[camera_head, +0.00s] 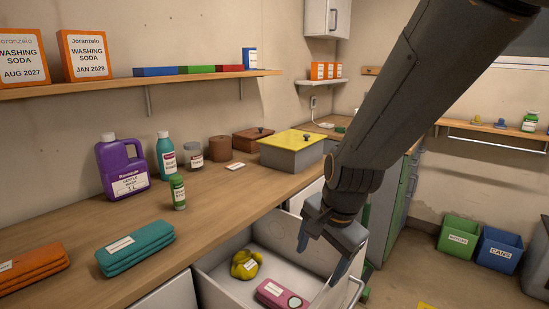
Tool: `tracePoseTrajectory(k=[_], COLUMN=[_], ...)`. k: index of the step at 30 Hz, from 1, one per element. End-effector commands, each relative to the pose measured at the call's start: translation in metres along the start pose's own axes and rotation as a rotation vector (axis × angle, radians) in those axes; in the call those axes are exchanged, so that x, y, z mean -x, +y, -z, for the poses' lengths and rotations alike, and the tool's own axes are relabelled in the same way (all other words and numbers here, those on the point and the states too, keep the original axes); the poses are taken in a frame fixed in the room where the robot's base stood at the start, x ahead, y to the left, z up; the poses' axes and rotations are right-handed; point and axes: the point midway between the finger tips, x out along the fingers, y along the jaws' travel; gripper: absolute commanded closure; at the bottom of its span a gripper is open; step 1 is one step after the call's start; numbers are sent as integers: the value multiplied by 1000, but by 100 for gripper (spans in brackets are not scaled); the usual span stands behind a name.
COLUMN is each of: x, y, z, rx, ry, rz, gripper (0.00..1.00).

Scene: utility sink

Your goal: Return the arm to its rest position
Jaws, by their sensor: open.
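My gripper (320,262) hangs from my dark grey arm at the centre right, over the right side of an open drawer (213,284). Its two bluish-grey fingers are apart and point down, with nothing between them.
The counter (75,227) holds a purple jug (121,167), several small containers, a grey box with a yellow lid (291,151), and teal (136,249) and orange (30,268) folded stacks. A shelf (110,86) runs above. Green (458,235) and blue (499,250) bins stand on the floor at right.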

Motion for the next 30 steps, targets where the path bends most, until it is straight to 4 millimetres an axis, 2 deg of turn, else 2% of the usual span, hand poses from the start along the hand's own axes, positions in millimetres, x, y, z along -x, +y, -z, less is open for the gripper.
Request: tracePoseTrajectory(k=[9,12,15,20,30], x=[25,32,36,38,38], y=[94,118,134,143,143], z=[6,5,4,2,2], rx=[553,704,805,869,871], ry=[-87,-130,-162,-184,-183], rz=[-156,-188,-206,-216,-215], gripper=[28,28,28,28,28])
